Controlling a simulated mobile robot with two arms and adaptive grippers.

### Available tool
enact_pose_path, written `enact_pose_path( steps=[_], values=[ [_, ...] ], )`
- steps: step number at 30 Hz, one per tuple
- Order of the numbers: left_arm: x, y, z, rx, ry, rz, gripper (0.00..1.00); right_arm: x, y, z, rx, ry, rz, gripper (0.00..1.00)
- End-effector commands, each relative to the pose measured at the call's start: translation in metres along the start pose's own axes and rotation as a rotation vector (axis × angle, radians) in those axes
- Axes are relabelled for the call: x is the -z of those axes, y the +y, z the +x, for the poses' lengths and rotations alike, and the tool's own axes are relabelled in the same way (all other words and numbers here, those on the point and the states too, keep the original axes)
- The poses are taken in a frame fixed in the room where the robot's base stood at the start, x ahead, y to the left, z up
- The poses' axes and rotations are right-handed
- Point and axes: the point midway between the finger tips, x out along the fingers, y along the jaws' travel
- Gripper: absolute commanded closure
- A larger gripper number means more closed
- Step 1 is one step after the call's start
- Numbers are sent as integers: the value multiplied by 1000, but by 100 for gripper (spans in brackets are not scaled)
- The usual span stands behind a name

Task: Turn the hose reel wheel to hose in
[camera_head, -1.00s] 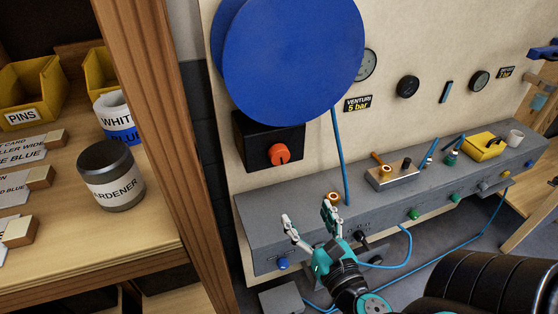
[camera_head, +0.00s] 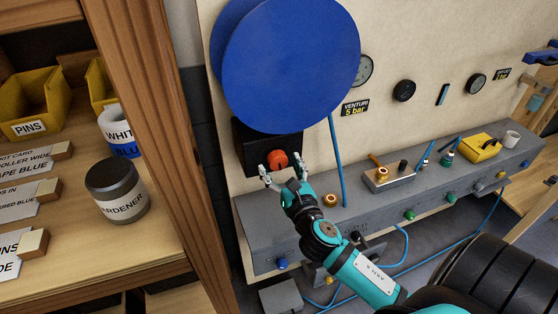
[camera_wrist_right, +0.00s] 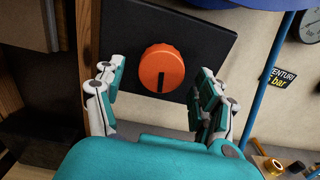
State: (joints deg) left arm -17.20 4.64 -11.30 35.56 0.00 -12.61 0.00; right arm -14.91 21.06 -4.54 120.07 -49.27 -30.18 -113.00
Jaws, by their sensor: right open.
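The hose reel is a big blue disc (camera_head: 295,65) on the wall panel, with a blue hose (camera_head: 337,160) hanging from its right side. Below it is a black box (camera_head: 250,150) with an orange-red knob (camera_head: 278,160). The knob shows a dark slot, upright, in the right wrist view (camera_wrist_right: 161,72). My right gripper (camera_head: 285,174) is open just in front of the knob. In the wrist view its fingers (camera_wrist_right: 158,100) stand apart, left and right of the knob, with gaps on both sides. My left gripper is not in view.
A grey ledge (camera_head: 300,228) below carries a brass fitting (camera_head: 330,200), a small block with fittings (camera_head: 388,180) and a yellow box (camera_head: 480,146). A wooden shelf post (camera_head: 165,130) stands close on the left, beside a hardener jar (camera_head: 118,190). Gauges sit on the panel to the right.

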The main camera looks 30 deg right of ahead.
Motion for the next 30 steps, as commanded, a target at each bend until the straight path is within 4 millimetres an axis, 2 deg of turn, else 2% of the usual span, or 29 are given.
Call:
enact_pose_path(
  steps=[6,14,27,30],
  values=[
    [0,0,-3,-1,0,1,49,0,0,14,0,0,0,28],
    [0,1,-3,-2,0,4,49,0,0,14,0,0,0,28],
    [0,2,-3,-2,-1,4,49,0,0,14,0,0,0,84],
    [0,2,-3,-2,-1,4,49,0,0,14,0,0,3,84]
  ],
)
